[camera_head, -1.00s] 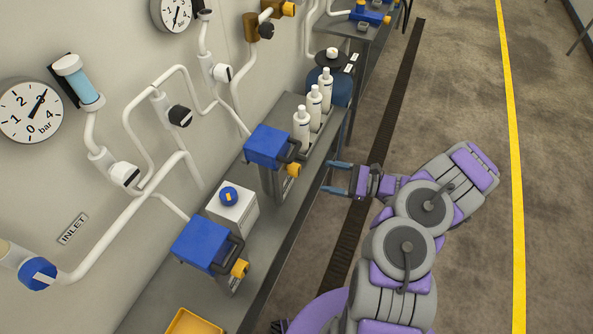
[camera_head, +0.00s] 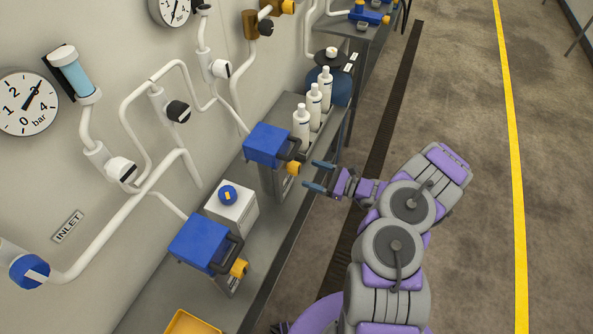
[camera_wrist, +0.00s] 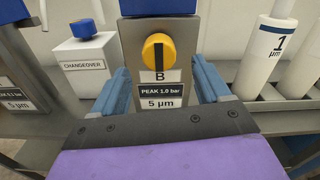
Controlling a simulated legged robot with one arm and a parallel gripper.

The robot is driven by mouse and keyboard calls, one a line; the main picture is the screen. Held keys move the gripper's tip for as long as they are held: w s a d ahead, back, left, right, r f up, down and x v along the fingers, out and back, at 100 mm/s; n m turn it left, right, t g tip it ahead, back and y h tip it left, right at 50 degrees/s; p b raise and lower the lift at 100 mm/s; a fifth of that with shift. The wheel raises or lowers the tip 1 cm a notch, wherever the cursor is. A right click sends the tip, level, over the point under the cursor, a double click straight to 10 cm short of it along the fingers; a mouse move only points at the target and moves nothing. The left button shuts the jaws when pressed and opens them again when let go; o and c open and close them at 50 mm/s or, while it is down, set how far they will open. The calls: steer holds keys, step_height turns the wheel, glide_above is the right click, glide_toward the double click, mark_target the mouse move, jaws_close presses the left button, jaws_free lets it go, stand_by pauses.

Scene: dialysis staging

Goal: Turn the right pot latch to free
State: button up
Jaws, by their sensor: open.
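The right pot, marked B, has a blue top (camera_head: 267,146) and a yellow latch knob (camera_head: 294,168) on its front. In the wrist view the latch knob (camera_wrist: 158,52) is round and yellow, with a black bar standing upright. Labels below it read B, PEAK 1.0 bar and 5 µm. My gripper (camera_head: 318,175) is open and empty, in front of this knob and apart from it. In the wrist view, the blue fingers of my gripper (camera_wrist: 162,80) lie to either side of and below the knob.
A white CHANGEOVER box (camera_head: 232,212) with a blue knob stands left of pot B. Another blue-topped pot (camera_head: 200,243) stands beyond it. White bottles (camera_head: 314,102) stand at pot B's other side. A yellow tray (camera_head: 190,323) lies on the bench. The floor right of my arm is clear.

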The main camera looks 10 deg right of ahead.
mark_target(299, 169)
steer(key=b+x, duration=0.1)
steer(key=x, duration=0.5)
steer(key=shift+w+a, duration=0.2)
steer(key=shift+a, duration=0.05)
steer(key=shift+c, duration=0.3)
steer(key=c, duration=1)
steer(key=shift+o, duration=0.2)
